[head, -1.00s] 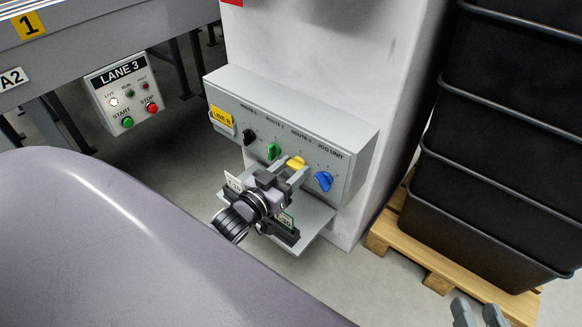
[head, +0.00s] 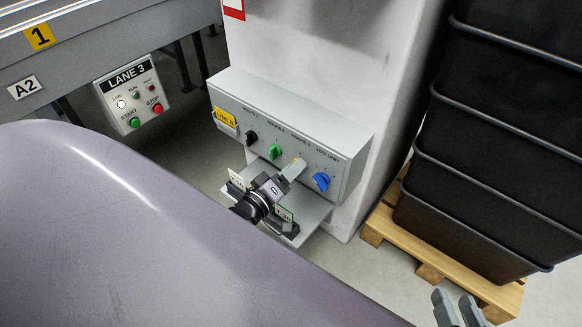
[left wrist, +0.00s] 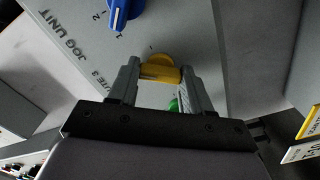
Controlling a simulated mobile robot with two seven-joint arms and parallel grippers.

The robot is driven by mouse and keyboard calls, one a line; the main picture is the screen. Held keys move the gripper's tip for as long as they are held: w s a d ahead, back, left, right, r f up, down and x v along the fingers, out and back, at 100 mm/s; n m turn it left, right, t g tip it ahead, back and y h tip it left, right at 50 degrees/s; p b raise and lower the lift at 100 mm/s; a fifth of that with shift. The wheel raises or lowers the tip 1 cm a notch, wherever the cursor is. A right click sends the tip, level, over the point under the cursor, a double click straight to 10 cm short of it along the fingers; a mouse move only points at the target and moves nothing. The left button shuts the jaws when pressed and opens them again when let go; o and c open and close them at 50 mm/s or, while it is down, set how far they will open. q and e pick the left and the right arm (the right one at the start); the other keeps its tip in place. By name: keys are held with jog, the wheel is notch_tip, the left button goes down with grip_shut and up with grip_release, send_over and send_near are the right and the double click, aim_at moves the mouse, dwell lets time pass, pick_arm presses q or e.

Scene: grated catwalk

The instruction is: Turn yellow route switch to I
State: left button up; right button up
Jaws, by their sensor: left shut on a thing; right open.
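The yellow route switch (left wrist: 157,66) is on the sloped grey panel (head: 232,92), between the green knob (head: 275,152) and the blue knob (head: 321,182). My left gripper (left wrist: 158,73) is shut on it, one finger on each side. In the head view my left gripper (head: 294,167) covers nearly all of the yellow switch. A "1" mark shows near the blue knob in the wrist view; the yellow switch's own position marks are too small or hidden to read. My right gripper (head: 458,302) is open and empty at the bottom edge, away from the panel.
A black knob (head: 252,138) is at the panel's left. A shelf (head: 313,213) with small cards juts out below the panel. The Lane 3 box (head: 131,95) hangs at left. Black crates (head: 480,195) on a wooden pallet (head: 432,262) stand at right.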

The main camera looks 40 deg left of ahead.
pick_arm(q)
jog(key=n, duration=0.6)
jog(key=shift+n, duration=0.3)
dwell(0.5)
jog(key=o, duration=1.1)
jog(key=shift+c, duration=0.2)
jog(key=shift+s, duration=0.15)
